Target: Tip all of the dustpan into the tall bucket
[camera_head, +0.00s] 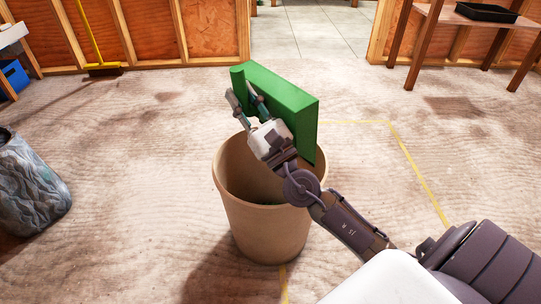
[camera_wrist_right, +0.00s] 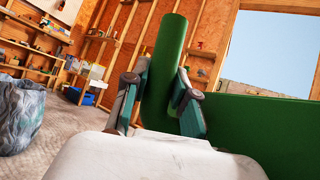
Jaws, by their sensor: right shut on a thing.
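The green dustpan (camera_head: 292,105) is tilted steeply, on edge, over the far rim of the tall tan bucket (camera_head: 268,232). Its lower corner is at or inside the bucket's mouth; I cannot tell whether it touches. My right gripper (camera_head: 242,94) is shut on the dustpan's handle above the bucket. In the right wrist view the green handle of the dustpan (camera_wrist_right: 166,60) stands between the two fingers of the right gripper (camera_wrist_right: 160,95). The pan's inner side is turned away, so its contents are hidden. The bucket's inside is dark and partly hidden by my arm. My left gripper is not in view.
A grey, crumpled-looking container (camera_head: 28,185) stands on the floor at the left. A yellow-handled broom (camera_head: 92,38) leans at the back wall. A wooden table (camera_head: 470,14) with a black tray (camera_head: 486,12) stands back right. Yellow tape (camera_head: 420,175) marks the otherwise clear floor.

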